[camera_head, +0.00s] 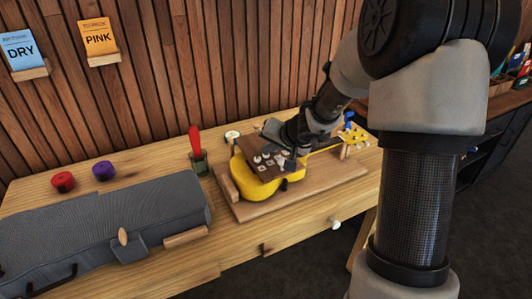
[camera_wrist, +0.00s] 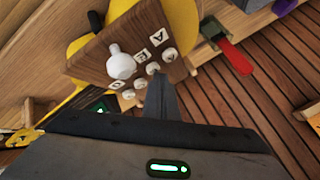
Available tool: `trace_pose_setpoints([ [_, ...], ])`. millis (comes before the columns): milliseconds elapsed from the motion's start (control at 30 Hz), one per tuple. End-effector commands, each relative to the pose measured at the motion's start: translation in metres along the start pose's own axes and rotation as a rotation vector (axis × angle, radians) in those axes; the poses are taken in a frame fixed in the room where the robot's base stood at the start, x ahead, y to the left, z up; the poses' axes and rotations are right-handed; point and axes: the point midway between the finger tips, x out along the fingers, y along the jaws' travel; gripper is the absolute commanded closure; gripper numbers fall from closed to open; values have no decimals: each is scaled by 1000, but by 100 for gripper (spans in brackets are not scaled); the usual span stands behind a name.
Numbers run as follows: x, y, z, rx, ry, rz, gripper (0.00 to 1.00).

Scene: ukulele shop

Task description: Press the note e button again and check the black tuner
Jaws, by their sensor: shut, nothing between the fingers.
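A brown wooden note box (camera_head: 258,172) lies over the body of a yellow ukulele (camera_head: 290,186). In the wrist view the box (camera_wrist: 92,62) has a row of small white buttons with letters beside them and a larger white knob (camera_wrist: 120,63). The e button (camera_wrist: 153,68) sits beside the letter E. My gripper (camera_wrist: 160,78) is shut and empty, its tip at or just over the e button; contact cannot be told. A dark piece with a lit green mark (camera_wrist: 100,108), possibly the black tuner, is partly hidden behind my gripper; its reading is not clear.
The ukulele rests on a wooden board (camera_head: 235,212) on the workbench. A grey case (camera_head: 110,215) lies to the left, with red (camera_head: 62,182) and purple (camera_head: 104,171) rolls behind it. A red-handled tool (camera_head: 195,142) stands in a small holder left of the ukulele.

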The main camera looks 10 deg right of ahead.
Motion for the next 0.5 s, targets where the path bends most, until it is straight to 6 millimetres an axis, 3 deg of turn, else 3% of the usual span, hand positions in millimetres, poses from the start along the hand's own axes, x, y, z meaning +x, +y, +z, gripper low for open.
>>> trace_pose_setpoints([
  [500,-12,-8,-8,0,0,0,100],
])
